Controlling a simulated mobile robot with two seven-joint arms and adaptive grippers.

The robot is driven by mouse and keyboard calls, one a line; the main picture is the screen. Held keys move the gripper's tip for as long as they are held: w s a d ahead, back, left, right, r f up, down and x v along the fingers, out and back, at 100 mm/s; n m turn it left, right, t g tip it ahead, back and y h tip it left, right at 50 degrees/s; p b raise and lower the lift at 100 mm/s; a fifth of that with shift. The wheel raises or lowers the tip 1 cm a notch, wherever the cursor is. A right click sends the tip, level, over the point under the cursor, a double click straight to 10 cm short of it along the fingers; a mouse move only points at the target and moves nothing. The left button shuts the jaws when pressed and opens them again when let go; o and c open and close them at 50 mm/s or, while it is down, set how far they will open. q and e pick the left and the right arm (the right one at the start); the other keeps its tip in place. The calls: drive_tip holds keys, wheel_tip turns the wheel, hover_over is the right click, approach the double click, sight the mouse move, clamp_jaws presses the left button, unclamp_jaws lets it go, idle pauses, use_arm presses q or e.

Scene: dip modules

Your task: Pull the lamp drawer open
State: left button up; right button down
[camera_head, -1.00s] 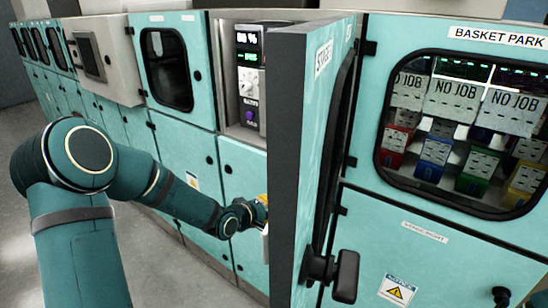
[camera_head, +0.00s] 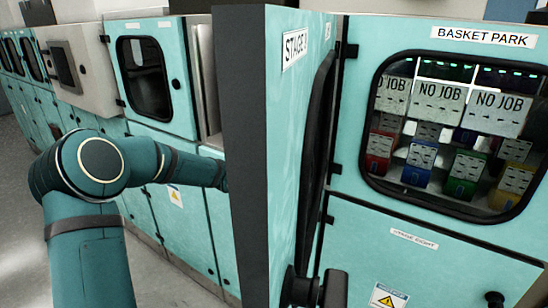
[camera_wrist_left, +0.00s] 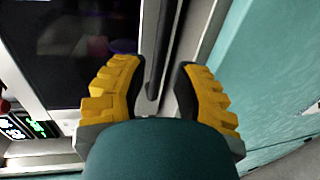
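No drawer marked as the lamp drawer can be made out. My left arm reaches behind the open teal door labelled "STAGE" (camera_head: 285,110) in the head view, and the door hides its gripper there. In the left wrist view my left gripper (camera_wrist_left: 158,82) has its two yellow-padded fingers spread apart. A dark upright bar (camera_wrist_left: 152,85) shows between and beyond the fingers; I cannot tell what it belongs to or whether they touch it. A dark panel (camera_wrist_left: 75,50) is beyond the left finger. My right gripper is not in view.
The open door stands close in front and blocks the bay behind it. Its dark latch handle (camera_head: 325,290) juts out low. Right is the "BASKET PARK" cabinet (camera_head: 430,215) with a dark window. Teal cabinets (camera_head: 160,110) run left. Grey floor (camera_head: 25,235) is clear at lower left.

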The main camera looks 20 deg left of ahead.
use_arm(q)
drive_tip(key=shift+x, duration=2.1)
drive_tip(key=shift+s, duration=0.1)
clamp_jaws()
